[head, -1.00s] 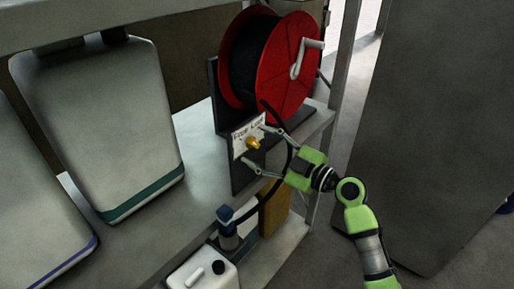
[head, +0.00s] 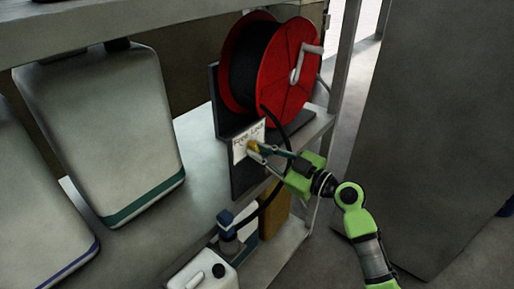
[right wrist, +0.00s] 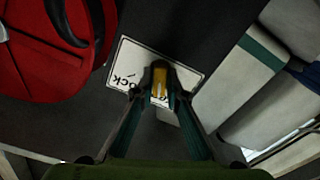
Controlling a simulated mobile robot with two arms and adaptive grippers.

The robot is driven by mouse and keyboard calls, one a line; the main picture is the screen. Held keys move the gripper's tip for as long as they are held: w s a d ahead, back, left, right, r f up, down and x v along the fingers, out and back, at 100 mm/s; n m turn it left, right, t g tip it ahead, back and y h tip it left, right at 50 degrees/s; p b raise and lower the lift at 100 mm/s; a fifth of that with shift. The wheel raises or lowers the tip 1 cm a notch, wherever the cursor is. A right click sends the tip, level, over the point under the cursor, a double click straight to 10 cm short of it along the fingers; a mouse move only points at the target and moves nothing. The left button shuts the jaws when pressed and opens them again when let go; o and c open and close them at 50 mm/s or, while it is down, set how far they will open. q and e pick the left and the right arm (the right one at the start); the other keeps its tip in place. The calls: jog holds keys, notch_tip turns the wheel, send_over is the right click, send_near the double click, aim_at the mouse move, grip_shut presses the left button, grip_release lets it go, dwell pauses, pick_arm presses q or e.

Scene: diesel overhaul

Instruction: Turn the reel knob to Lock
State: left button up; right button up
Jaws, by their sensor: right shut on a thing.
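The reel knob (head: 253,146) is small and yellow, on a white label plate (head: 241,152) reading "Free" and "Lock" below the red reel (head: 289,75). My right gripper (head: 258,149) is shut on the knob, reaching it from the right. In the right wrist view the knob (right wrist: 159,84) sits between the two fingertips (right wrist: 159,95), in front of the plate (right wrist: 130,68), with "ock" showing upside down. The fingers cover part of the knob, and I cannot tell which word it points to. My left gripper is not in view.
The reel stands on a metal shelf (head: 190,135) with a crank on its face and a black hose hanging down. Large canisters (head: 105,120) stand at the left. A white jug (head: 205,272) is below. A tall grey cabinet (head: 425,130) stands at the right.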

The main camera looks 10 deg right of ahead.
jog(key=m+p, duration=0.3)
jog(key=m, duration=0.4)
jog(key=shift+d+r, duration=0.1)
jog(key=shift+r, duration=0.05)
jog(key=m+p, duration=0.1)
jog(key=m, duration=0.3)
jog(key=shift+w, duration=0.1)
jog(key=shift+f+m+p, duration=0.2)
jog(key=shift+m+p, duration=0.2)
jog(key=shift+m, duration=0.4)
jog(key=o, duration=1.5)
jog(key=shift+o, duration=0.2)
